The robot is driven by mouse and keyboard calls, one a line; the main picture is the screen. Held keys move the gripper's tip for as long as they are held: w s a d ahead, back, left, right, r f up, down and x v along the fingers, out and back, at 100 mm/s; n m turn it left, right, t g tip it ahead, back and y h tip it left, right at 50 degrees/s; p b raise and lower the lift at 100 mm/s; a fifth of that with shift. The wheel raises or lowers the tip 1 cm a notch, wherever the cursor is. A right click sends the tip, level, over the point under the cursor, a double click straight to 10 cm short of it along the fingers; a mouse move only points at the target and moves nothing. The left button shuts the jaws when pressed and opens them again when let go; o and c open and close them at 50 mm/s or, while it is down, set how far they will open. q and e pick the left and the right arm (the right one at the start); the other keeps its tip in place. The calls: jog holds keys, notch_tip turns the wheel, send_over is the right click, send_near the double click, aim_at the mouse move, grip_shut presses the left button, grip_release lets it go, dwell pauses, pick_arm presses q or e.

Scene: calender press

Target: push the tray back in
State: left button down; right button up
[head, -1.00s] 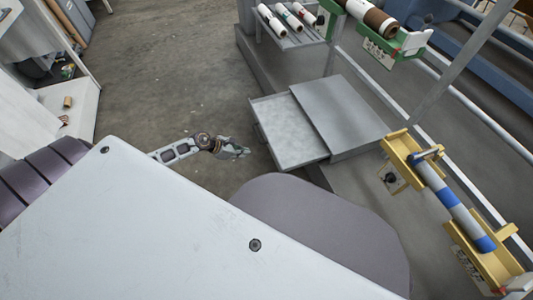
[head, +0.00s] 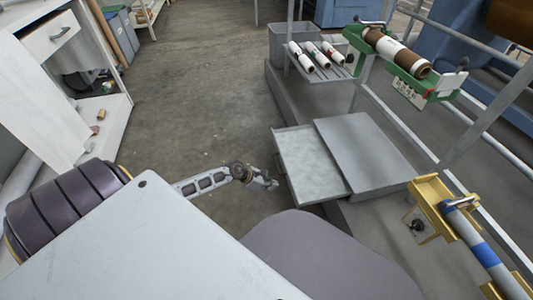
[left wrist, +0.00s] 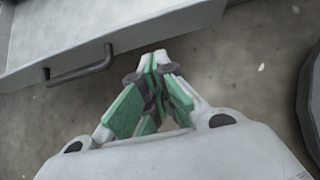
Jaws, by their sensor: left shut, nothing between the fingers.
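The tray (head: 306,166) is a shallow light-grey drawer, pulled out to the left from under a grey flat-topped housing (head: 367,152). In the left wrist view the tray's front wall (left wrist: 160,32) crosses the top, with a dark bar handle (left wrist: 80,66) at the left. My left gripper (head: 271,183) is just left of the tray's front in the head view, apart from it as far as I can tell. Its green-padded fingers (left wrist: 151,62) are closed together with nothing between them, just short of the front wall. My right gripper is not in view.
A small rack with white rolls (head: 318,55) stands behind the housing. A green roll holder (head: 400,62) and a yellow roll holder (head: 432,205) are at the right on rails. A white cabinet (head: 100,125) is at the left. Bare floor (head: 200,90) lies between.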

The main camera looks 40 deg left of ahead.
aim_at(291, 188)
pick_arm(q)
jog(key=shift+w+d+f+b, duration=0.35)
jog(key=shift+w+d+b, duration=0.1)
jog(key=shift+w+d, duration=0.3)
jog(key=shift+w+d+f+b, duration=0.4)
jog(key=shift+w+d, duration=0.15)
jog(key=shift+w, duration=0.25)
jog(key=shift+w+d+f+b, duration=0.3)
jog(key=shift+w+d+b, duration=0.15)
jog(key=shift+w+d, duration=0.3)
